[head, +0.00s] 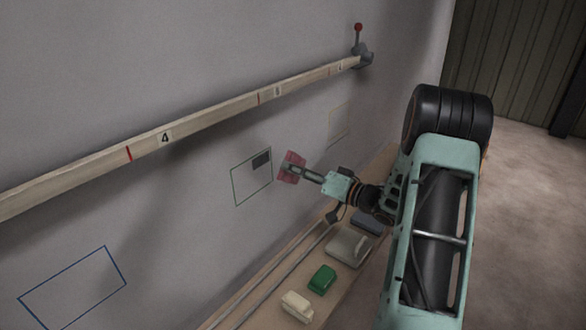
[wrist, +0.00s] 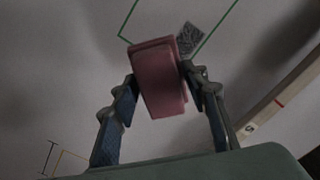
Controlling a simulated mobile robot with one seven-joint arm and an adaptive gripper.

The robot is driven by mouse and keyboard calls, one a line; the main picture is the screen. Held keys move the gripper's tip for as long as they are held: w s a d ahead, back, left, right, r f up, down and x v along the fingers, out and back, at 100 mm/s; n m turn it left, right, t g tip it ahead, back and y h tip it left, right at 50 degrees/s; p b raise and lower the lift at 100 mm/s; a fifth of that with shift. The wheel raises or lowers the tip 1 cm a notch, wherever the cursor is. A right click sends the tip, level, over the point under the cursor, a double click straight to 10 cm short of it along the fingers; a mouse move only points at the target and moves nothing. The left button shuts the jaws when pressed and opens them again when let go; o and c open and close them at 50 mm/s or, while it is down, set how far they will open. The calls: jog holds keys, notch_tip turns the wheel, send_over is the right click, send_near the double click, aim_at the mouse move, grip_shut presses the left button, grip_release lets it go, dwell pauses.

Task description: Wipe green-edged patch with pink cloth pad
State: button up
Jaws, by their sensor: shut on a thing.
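The green-edged patch (head: 246,184) is an outlined quadrilateral on the grey wall. A dark grey mark (head: 262,159) fills its upper right corner, and this mark also shows in the wrist view (wrist: 190,38). My gripper (head: 300,171) is shut on the pink cloth pad (head: 291,167), just right of the patch in the head view. In the wrist view the pad (wrist: 160,80) sits between both fingers and overlaps the patch's near edge in the picture. I cannot tell whether the pad touches the wall.
A wooden rail (head: 200,124) with numbers runs along the wall above, ending at a red-knobbed lever (head: 358,40). A blue outline (head: 74,287) and a yellowish outline (head: 340,124) flank the patch. Below, a ledge holds a green block (head: 322,279), a cream block (head: 297,306) and a grey tray (head: 349,247).

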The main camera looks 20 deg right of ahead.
jog(key=shift+p+v, duration=0.6)
jog(key=shift+v, duration=1.9)
jog(key=p+v, duration=0.1)
jog(key=v, duration=0.3)
